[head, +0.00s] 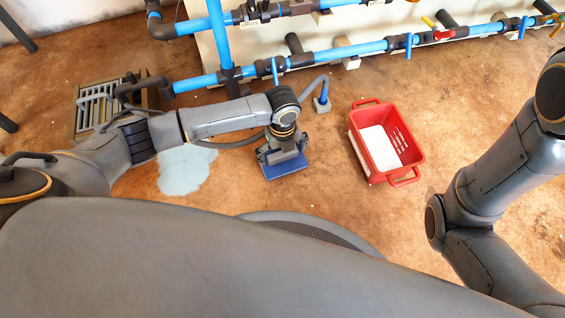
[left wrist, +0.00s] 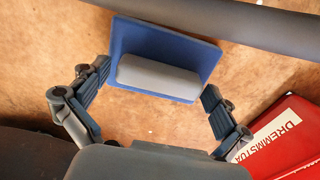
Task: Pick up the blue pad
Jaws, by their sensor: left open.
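The blue pad (head: 287,172) lies flat on the brown floor in the middle of the head view, partly hidden by my left gripper (head: 281,154) above it. In the left wrist view the blue pad (left wrist: 208,56) carries a rounded grey grip block (left wrist: 158,76) on its upper face. My left gripper (left wrist: 157,79) is open there, with one finger on each side of the grip block and gaps between. Nothing is held. My right arm shows at the right of the head view, but its gripper is out of the frame.
A red basket (head: 414,158) with a white item inside stands right of the pad. Blue pipes (head: 355,50) with valves run along the back. A pale puddle (head: 186,170) and a floor grate (head: 97,110) lie to the left. Floor between pad and basket is clear.

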